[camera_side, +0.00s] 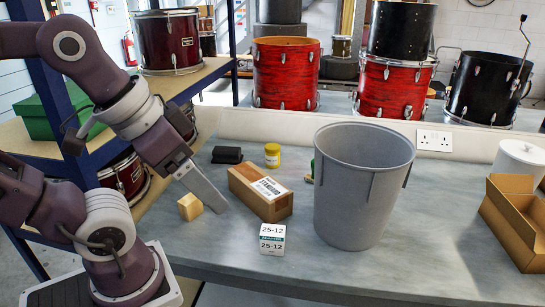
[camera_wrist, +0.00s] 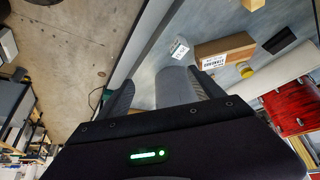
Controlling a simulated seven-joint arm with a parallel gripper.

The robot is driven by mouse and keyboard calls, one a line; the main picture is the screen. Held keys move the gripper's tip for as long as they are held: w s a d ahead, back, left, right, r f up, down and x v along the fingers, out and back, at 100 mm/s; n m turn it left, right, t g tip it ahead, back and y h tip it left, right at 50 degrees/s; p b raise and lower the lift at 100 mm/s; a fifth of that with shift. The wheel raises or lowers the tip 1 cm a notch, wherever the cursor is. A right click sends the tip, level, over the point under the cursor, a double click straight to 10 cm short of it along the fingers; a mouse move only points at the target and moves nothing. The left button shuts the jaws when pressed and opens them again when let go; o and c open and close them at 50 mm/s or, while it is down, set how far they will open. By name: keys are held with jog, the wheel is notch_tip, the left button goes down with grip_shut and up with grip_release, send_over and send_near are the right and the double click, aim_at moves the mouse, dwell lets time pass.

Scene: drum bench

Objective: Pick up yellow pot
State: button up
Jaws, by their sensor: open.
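The yellow pot (camera_side: 272,155) is a small jar standing on the grey bench, behind the cardboard box. In the wrist view the yellow pot (camera_wrist: 246,70) is right of the fingers, beside the box, and clear of them. My gripper (camera_side: 208,192) is above the bench, to the left of the box and in front of the pot. In the wrist view my gripper (camera_wrist: 163,90) has its two dark fingers apart, with nothing held between them. The grey bin shows beyond the gap.
A tall grey bin (camera_side: 358,190) stands right of the pot, with an open carton (camera_side: 520,215) farther right. The front right of the bench is clear.

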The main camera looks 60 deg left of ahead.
jog(key=w+r+n+h, duration=0.1)
jog(key=w+r+n, duration=0.25)
jog(key=w, duration=0.35)
jog(key=w+r+n+t+h, duration=0.1)
jog(key=w+r+n+h, duration=0.1)
jog(key=w+r+n, duration=0.3)
jog(key=w+r+n+h, duration=0.1)
jog(key=w+n, duration=0.2)
jog(key=w, duration=0.5)
jog(key=w+a+r+n+t, duration=0.1)
jog(key=w+a+n+t, duration=0.1)
jog(key=w+a+n, duration=0.4)
jog(key=n+t+y, duration=0.5)
jog(key=n, duration=1.5)
send_over(267, 149)
jog(key=s+a, duration=0.1)
jog(key=s, duration=0.1)
notch_tip(267, 149, down, 7)
jog(key=shift+m, duration=0.35)
jog(key=f, duration=1.8)
jog(key=d+f, duration=0.1)
jog(key=f, duration=0.9)
jog(key=shift+w, duration=0.25)
jog(key=x, duration=0.7)
jog(key=shift+w+a+f, duration=0.1)
jog(key=shift+w, duration=0.1)
jog(key=c, duration=1.5)
